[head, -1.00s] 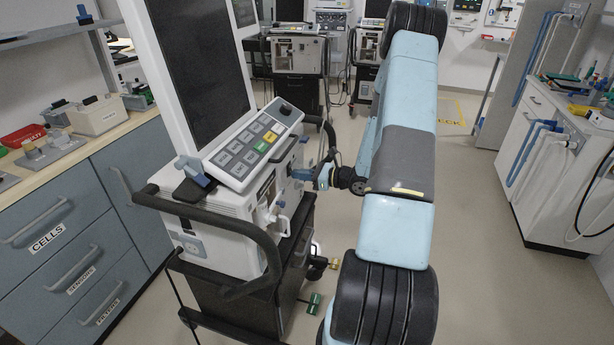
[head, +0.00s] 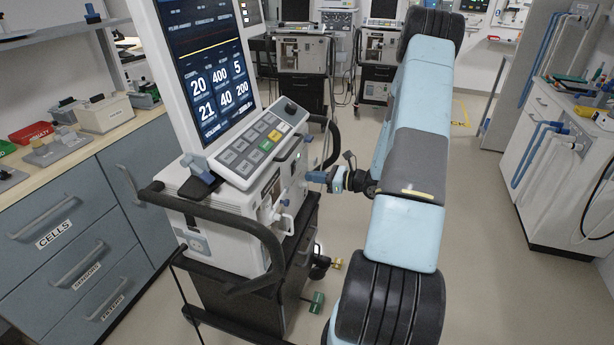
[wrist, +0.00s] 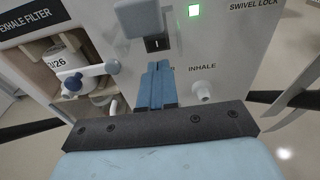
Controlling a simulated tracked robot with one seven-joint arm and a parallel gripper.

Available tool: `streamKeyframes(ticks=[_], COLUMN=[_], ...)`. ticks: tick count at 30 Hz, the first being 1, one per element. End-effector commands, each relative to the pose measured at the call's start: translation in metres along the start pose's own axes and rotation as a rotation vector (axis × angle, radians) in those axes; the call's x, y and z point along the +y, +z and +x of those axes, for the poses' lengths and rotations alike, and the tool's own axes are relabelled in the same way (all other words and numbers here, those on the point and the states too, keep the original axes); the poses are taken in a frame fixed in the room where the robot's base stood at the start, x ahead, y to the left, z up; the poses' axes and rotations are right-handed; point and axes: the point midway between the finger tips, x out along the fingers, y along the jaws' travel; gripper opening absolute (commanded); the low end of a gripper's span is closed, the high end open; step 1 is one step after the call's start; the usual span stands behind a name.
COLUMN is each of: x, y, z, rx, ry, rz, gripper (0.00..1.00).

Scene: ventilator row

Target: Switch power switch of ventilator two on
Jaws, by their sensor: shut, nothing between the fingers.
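The near ventilator (head: 225,247) has its tall screen (head: 208,60) lit with figures. In the wrist view, its front panel shows a dark power switch (wrist: 157,44) with a light "I" mark, below a raised grey flap (wrist: 138,19). A green lamp (wrist: 194,10) glows to the right. My gripper (head: 314,177) is at the front panel in the head view. In the wrist view its blue fingers (wrist: 156,68) are shut together and empty, just below the switch. I cannot tell whether they touch it. No ventilator number is readable.
An inhale port (wrist: 202,90) sticks out right of my fingers, and an exhale filter bay (wrist: 72,72) lies to the left. A black handle rail (head: 250,230) wraps the ventilator. Other ventilators (head: 303,53) stand behind.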

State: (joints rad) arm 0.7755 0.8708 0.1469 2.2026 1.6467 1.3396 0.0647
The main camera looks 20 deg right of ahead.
Motion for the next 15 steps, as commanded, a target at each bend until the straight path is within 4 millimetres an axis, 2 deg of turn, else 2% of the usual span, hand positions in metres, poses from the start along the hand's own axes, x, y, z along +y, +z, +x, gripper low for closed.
streamKeyframes(ticks=[3, 9, 15], x=[-0.001, -0.001, 0.000], y=[-0.006, -0.015, -0.021], z=[-0.024, -0.061, -0.087], rx=[0.001, 0.001, 0.001], ry=[-0.003, 0.000, 0.002], rz=[0.001, 0.000, -0.001], gripper=[0.00, 0.00, 0.00])
